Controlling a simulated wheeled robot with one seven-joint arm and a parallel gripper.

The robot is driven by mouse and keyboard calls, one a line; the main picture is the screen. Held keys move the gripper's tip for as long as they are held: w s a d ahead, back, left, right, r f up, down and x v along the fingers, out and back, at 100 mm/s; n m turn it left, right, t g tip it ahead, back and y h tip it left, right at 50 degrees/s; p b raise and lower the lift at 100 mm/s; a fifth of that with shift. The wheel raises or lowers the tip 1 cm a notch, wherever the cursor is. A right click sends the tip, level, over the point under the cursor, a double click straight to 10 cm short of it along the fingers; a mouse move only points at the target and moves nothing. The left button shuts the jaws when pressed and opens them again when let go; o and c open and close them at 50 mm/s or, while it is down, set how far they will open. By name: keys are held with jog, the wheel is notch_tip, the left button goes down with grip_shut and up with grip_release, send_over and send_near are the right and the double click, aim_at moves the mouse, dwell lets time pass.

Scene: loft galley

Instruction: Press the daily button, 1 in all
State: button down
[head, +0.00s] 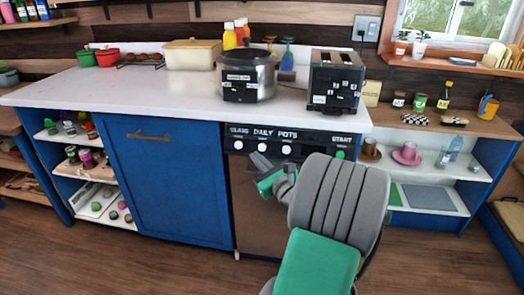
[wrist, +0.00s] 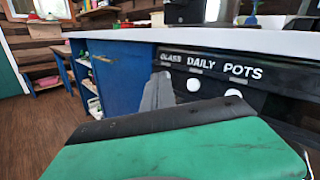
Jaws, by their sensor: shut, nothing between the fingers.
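The daily button (head: 262,147) is a round white button under the word DAILY on the dishwasher's black panel (head: 312,141). It also shows in the wrist view (wrist: 194,85), just right of my fingers. White buttons for glass (head: 238,145) and pots (head: 286,150) sit either side of it. The glass button appears hidden behind my fingers in the wrist view. My gripper (head: 258,160) is shut and empty, in front of the panel and just below the daily button in the head view. I cannot tell whether a fingertip touches the panel; no contact with the daily button shows.
A green start button (head: 340,154) is at the panel's right end. The white worktop (head: 160,90) overhangs above the panel, with a steel cooker (head: 248,78) and a toaster (head: 336,80) on it. A blue cabinet door (head: 165,180) is to the left. The wooden floor in front is clear.

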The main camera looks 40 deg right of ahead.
aim_at(263, 151)
jog(key=shift+f, duration=0.1)
jog(key=w+d+f, duration=0.1)
jog(key=d, duration=0.1)
jog(key=w+d+f+b, duration=0.1)
jog(key=w+d, duration=0.1)
jog(key=w+d+f+b, duration=0.1)
jog(key=w+d, duration=0.1)
jog(key=shift+w+d, duration=0.1)
jog(key=shift+d, duration=0.2)
jog(key=shift+r, duration=0.1)
dwell(1.8)
jog(key=shift+w+d, duration=0.25)
jog(key=shift+d, duration=0.05)
jog(key=shift+w+d+f, duration=0.25)
jog(key=shift+d+f, duration=0.05)
jog(key=shift+d, duration=0.05)
dwell(0.7)
jog(key=shift+p, duration=0.3)
jog(key=shift+s+a+r+p, duration=0.3)
jog(key=shift+s+a+p, duration=0.25)
jog(key=shift+a, duration=0.1)
jog(key=shift+a, duration=0.1)
